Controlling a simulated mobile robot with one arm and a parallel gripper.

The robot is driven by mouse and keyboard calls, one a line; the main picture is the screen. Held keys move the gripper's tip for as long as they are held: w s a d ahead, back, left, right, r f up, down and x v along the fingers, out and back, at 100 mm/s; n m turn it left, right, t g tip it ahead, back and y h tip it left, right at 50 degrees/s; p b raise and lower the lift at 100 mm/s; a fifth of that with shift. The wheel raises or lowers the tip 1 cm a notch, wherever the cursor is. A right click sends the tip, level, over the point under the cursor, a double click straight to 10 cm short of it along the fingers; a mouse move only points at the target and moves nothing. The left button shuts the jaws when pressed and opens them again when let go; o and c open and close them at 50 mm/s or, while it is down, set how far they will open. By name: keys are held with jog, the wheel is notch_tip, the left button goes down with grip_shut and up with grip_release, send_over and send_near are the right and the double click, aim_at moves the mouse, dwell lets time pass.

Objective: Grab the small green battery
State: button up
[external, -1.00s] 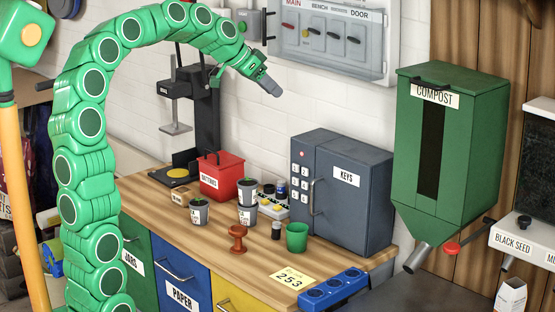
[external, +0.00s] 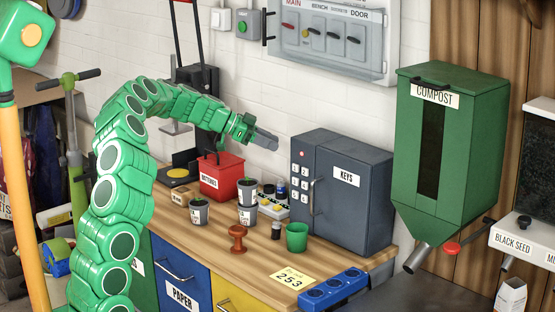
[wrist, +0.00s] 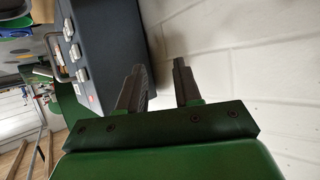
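I cannot make out a small green battery for certain in either view. A small white tray (external: 272,211) with several small items, some dark, blue and yellow, sits on the wooden bench beside the key box; the items are too small to tell apart. A red box (external: 221,178) labelled for batteries stands to its left. My gripper (external: 266,139) is in the air above the bench, near the wall and left of the key box's top. In the wrist view my gripper (wrist: 161,80) has its two fingers apart with nothing between them.
The dark grey key box (external: 345,195) stands at the bench's right; it also shows in the wrist view (wrist: 108,50). Grey cups (external: 199,212), a brown stamp-like object (external: 237,238) and a green cup (external: 297,237) stand on the bench.

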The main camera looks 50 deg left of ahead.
jog(key=shift+h, duration=0.5)
jog(key=f, duration=0.8)
jog(key=d+f, duration=0.1)
jog(key=f, duration=0.3)
jog(key=shift+w+d, duration=0.1)
jog(key=shift+w, duration=0.2)
jog(key=shift+x, duration=2.55)
